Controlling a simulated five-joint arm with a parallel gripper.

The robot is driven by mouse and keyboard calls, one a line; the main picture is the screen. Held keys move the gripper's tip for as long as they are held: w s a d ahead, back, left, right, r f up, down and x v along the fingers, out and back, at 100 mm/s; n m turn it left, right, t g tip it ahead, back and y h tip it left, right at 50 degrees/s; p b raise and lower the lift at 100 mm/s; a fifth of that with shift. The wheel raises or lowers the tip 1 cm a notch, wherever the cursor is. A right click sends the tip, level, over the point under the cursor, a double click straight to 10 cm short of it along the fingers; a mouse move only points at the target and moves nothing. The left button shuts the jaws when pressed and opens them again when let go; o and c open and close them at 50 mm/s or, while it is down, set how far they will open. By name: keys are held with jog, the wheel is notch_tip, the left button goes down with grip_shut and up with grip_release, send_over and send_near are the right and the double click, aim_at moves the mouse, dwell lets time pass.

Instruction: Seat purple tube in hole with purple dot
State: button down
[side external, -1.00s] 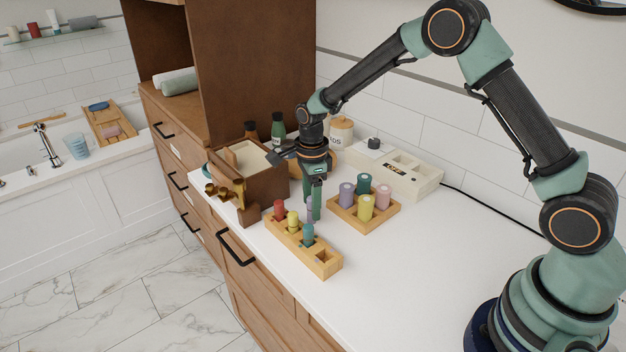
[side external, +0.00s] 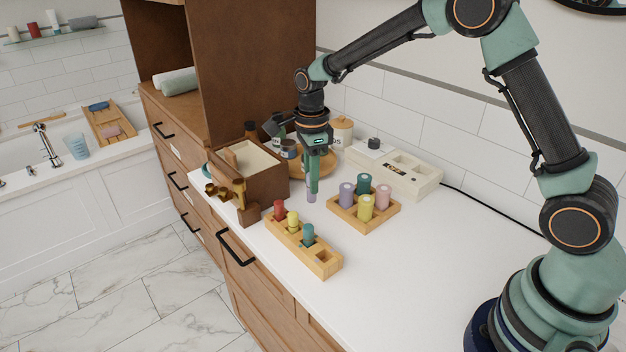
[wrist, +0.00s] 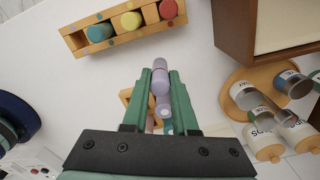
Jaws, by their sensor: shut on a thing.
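My gripper (side external: 313,188) is shut on a purple tube (side external: 311,196) and holds it upright, behind the long wooden rack (side external: 327,268). In the wrist view the purple tube (wrist: 160,82) sits between the green fingers (wrist: 160,92), apart from the rack (wrist: 76,41). The rack holds a red tube (side external: 280,210), a yellow tube (side external: 293,221) and a teal tube (side external: 308,235). An empty hole (side external: 323,257) shows at its near right end.
A square wooden tray (side external: 366,222) with several tubes, one purple (side external: 347,194), stands right of my gripper. A brown box (side external: 268,180) is to the left, and jars on a round tray (side external: 318,166) are behind. The counter's right front is clear.

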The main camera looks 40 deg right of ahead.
notch_tip(320, 180, up, 13)
jog(key=s+a+r, duration=0.1)
jog(key=s+a, duration=0.6)
jog(key=s, duration=0.5)
jog(key=shift+n, duration=0.3)
notch_tip(320, 180, down, 20)
jog(key=shift+d+r, duration=0.1)
jog(key=shift+r, duration=0.1)
jog(key=shift+f, duration=0.1)
jog(key=c, duration=0.7)
grip_release()
